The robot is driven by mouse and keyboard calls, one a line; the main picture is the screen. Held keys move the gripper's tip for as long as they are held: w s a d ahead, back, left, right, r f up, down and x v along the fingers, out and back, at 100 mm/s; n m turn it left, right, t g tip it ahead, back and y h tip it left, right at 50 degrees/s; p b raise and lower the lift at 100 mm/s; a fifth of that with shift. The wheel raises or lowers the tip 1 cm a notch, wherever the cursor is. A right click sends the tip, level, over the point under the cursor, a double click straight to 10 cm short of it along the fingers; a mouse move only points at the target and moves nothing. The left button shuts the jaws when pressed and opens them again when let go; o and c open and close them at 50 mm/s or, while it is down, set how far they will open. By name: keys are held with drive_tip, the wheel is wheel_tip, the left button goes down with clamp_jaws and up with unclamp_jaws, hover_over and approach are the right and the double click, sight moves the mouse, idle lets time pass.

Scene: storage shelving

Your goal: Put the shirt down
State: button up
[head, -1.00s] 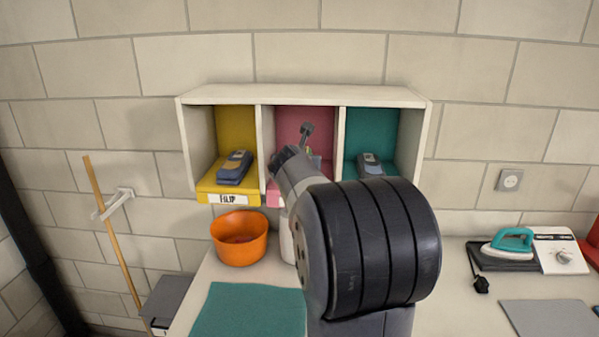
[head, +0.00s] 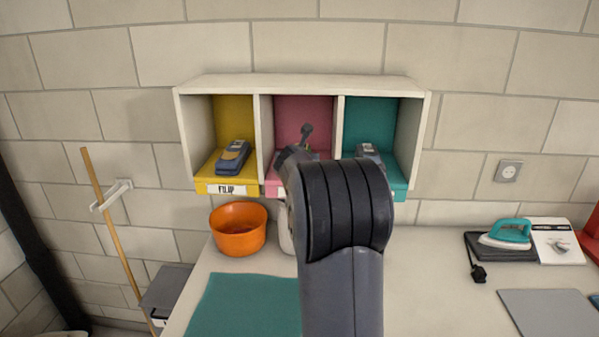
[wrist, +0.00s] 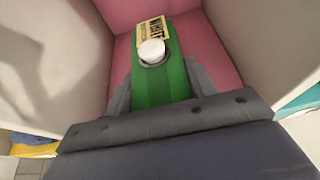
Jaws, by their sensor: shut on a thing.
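I see no shirt that I can make out in either view. In the wrist view, a green container (wrist: 162,82) with a white round cap and a yellow printed label stands between the two grey fingers of my gripper (wrist: 160,88). The gripper is shut on it. They are inside the pink compartment (wrist: 123,49), with pale walls on both sides. I cannot tell whether the container's base touches the compartment floor.
The yellow compartment (head: 233,120) and teal compartment (head: 397,115) each hold a dark grey-blue object. Below are an orange bowl (head: 238,243), a teal mat (head: 243,308), a teal iron (head: 506,234) and a grey board (head: 548,313). A wooden pole (head: 112,235) leans at left.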

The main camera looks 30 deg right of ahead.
drive_tip(key=shift+w+d+f, duration=0.15)
drive_tip(key=shift+w+f, duration=0.05)
drive_tip(key=shift+f, duration=0.85)
drive_tip(key=shift+f+b, duration=0.2)
drive_tip(key=shift+b, duration=0.2)
drive_tip(key=o, duration=1.1)
drive_tip(key=shift+r, duration=0.1)
drive_tip(key=shift+r, duration=0.15)
drive_tip(key=v, duration=1.2)
